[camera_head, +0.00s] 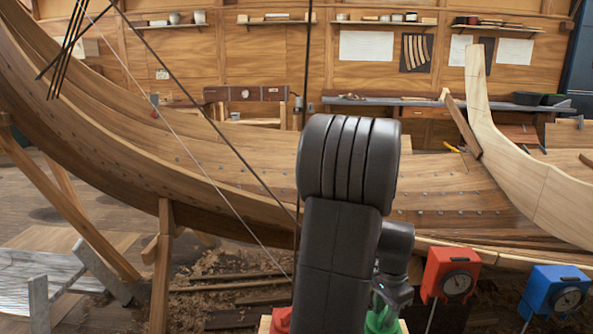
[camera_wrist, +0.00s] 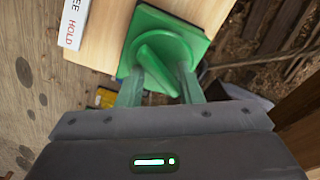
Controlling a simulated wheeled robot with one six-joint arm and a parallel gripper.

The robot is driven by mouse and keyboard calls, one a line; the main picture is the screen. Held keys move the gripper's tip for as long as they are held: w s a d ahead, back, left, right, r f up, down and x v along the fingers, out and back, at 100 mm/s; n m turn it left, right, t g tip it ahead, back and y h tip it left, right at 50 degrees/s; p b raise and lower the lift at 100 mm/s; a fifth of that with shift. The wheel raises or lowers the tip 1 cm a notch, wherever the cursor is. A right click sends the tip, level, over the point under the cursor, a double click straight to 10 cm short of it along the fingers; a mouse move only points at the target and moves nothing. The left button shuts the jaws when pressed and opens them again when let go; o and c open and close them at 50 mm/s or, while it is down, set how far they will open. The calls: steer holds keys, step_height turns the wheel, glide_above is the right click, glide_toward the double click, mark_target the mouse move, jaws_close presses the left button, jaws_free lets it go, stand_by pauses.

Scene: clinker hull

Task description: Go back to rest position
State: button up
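My gripper (camera_wrist: 162,84) is at the lower middle of the wrist view. Its two fingers stand apart on either side of the raised part of a green block (camera_wrist: 167,20), with no clear grip on it. The block has a square base and rests at the edge of a pale wooden board (camera_wrist: 105,12). The green block also shows low in the head view (camera_head: 380,320), partly hidden by my arm. In that view my arm fills the centre and hides most of the gripper.
A red box with a dial (camera_head: 452,275) and a blue box with a dial (camera_head: 556,291) stand at the right. The clinker hull (camera_head: 240,190) spans the view behind. A wooden prop (camera_head: 162,265) and a grey trestle (camera_head: 40,285) stand at the left. A white label (camera_wrist: 75,20) lies on the board.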

steer(key=m, duration=0.3)
steer(key=shift+m, duration=0.3)
steer(key=shift+a, duration=0.1)
stand_by(0.3)
